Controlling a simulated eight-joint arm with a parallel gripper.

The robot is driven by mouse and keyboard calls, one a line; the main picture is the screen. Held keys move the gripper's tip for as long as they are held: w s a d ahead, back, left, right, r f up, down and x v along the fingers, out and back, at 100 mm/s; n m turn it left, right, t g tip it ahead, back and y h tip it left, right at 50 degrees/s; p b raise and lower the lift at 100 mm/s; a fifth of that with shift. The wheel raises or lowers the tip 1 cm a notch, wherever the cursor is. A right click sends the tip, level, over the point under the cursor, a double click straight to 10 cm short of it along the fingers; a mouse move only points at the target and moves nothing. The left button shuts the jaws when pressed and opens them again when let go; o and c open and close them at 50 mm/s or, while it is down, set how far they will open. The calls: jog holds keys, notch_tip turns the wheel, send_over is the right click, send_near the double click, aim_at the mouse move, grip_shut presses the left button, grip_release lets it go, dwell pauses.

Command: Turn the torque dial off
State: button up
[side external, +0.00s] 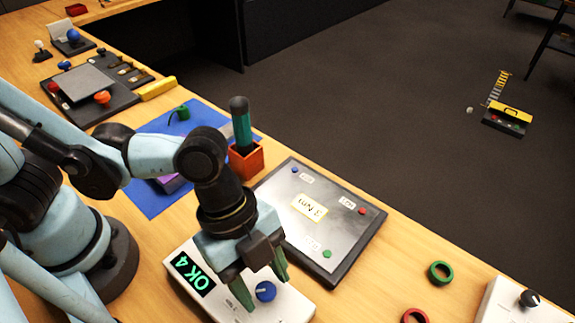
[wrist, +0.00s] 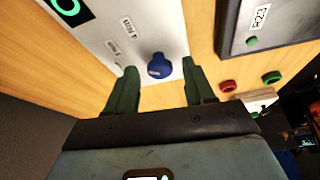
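The torque dial is a blue round knob (side external: 265,291) with a white pointer mark, on a white box (side external: 292,305) at the front of the bench. The box has a dark display (side external: 192,272) with green characters reading "OK 4". In the wrist view the blue knob (wrist: 159,66) stands between and beyond my two green fingertips. My gripper (side external: 262,288) is open over the box, pointing down, with a finger to each side of the knob. The fingers look apart from it. Small printed labels beside the knob are too small to read surely.
A dark panel (side external: 335,250) marked "3 Nm" lies behind the box. A red ring (side external: 415,316), a green ring (side external: 441,272) and another white box with a black knob (side external: 529,298) are to the right. A red holder (side external: 246,160) with a green-handled tool stands behind my gripper.

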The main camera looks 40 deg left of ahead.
jog(key=c, duration=0.9)
jog(key=shift+n, duration=0.4)
jog(key=n, duration=0.1)
jog(key=n+t, duration=0.2)
jog(key=n, duration=0.1)
jog(key=shift+s, duration=0.25)
jog(key=shift+s+n+t+y, duration=0.1)
jog(key=shift+n+t+y, duration=0.4)
jog(key=shift+n, duration=1.5)
jog(key=o, duration=1.1)
jog(key=shift+d, duration=0.1)
jog(key=shift+c, duration=0.2)
jog(key=shift+r, duration=0.1)
